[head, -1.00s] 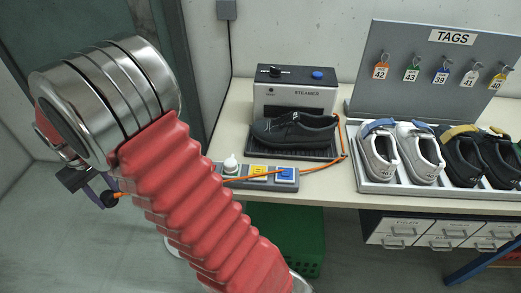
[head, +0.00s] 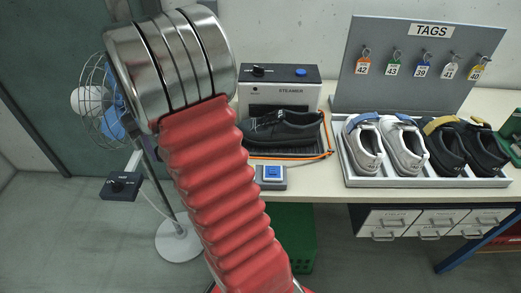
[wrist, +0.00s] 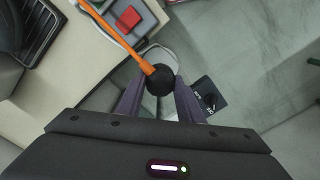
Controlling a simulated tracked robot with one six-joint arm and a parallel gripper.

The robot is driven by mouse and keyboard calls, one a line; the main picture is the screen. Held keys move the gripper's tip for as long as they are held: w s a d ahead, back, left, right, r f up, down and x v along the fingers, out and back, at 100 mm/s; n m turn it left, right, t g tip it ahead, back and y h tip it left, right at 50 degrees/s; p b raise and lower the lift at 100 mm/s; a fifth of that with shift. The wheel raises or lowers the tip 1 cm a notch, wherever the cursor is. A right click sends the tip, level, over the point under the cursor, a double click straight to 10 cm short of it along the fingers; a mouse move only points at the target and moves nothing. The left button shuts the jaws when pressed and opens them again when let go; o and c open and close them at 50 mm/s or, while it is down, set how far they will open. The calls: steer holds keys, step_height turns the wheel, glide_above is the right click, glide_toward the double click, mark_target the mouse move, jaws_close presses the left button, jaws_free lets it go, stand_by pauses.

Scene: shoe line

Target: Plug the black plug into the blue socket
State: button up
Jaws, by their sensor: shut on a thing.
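In the wrist view the black plug (wrist: 160,81) sits between the purple fingertips of my gripper (wrist: 160,94), which is shut on it. Its orange cord (wrist: 122,43) runs from it to the upper left. In the head view my arm hides the gripper and the plug. The blue socket (head: 272,172) shows in the head view at the right end of the grey power strip, near the table's front edge. My arm covers the rest of the strip. In the wrist view a red socket (wrist: 129,18) shows on the strip; the plug is apart from it.
A steamer (head: 278,90) with a dark shoe (head: 285,127) before it stands behind the strip. A shoe tray (head: 345,170) and tag board (head: 400,85) are to the right. A fan (head: 92,99) on a stand with a control box (head: 122,187) is left, beyond my arm.

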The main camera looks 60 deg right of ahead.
steer(key=s+d+r+m, duration=0.2)
steer(key=s+d, duration=0.6)
steer(key=d, duration=0.1)
steer(key=n, duration=0.3)
glide_above(273, 172)
steer(key=shift+s+r, duration=0.1)
steer(key=shift+r, duration=0.25)
steer(key=shift+f, duration=0.2)
steer(key=shift+f, duration=2.65)
steer(key=shift+w, duration=0.2)
steer(key=shift+f, duration=0.6)
